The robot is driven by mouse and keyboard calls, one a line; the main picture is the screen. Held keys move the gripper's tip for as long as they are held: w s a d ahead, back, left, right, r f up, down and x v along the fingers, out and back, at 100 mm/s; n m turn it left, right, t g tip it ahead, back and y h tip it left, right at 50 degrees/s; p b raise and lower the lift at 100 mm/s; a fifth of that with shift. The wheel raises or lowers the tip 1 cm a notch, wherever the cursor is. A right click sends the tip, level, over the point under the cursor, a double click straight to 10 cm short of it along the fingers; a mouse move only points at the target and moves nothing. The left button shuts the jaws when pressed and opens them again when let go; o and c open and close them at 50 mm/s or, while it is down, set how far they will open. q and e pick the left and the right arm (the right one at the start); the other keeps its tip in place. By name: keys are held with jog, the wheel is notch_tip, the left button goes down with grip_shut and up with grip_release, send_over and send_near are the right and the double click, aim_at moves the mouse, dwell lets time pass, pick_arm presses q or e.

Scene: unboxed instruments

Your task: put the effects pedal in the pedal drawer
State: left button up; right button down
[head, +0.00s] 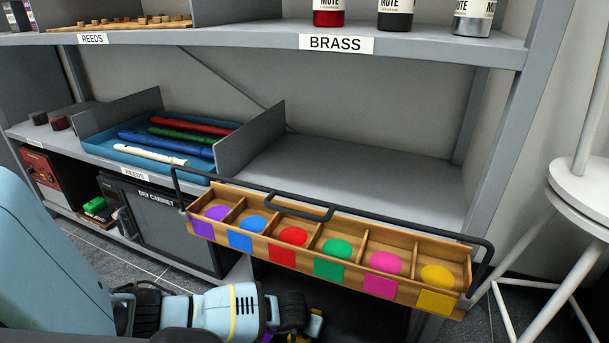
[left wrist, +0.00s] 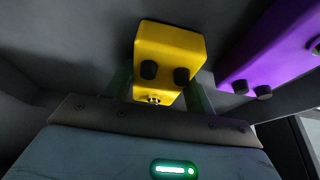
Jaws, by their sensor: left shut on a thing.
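The yellow effects pedal (left wrist: 168,48), with two dark knobs and a small metal part at its near end, is between the fingers of my left gripper (left wrist: 158,88) in the left wrist view. The gripper is shut on it. In the head view my left gripper (head: 304,318) is low at the bottom middle, below the wooden tray, and only a small yellow part of the pedal (head: 317,325) shows. I cannot tell whether the pedal touches the surface behind it. I cannot make out a pedal drawer. My right gripper is not in view.
A purple pedal (left wrist: 270,50) lies close to the right of the yellow one. A wooden tray (head: 408,292) with coloured compartments and a black rail overhangs my left gripper. A dry cabinet (head: 168,228) stands left, and a white stool (head: 582,190) stands right.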

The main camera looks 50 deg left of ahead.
pick_arm(q)
jog(key=shift+f, duration=0.15)
jog(key=o, duration=1.2)
jog(key=shift+o, duration=0.2)
jog(key=p+v, duration=0.6)
jog(key=v, duration=0.6)
jog(key=shift+w, duration=0.1)
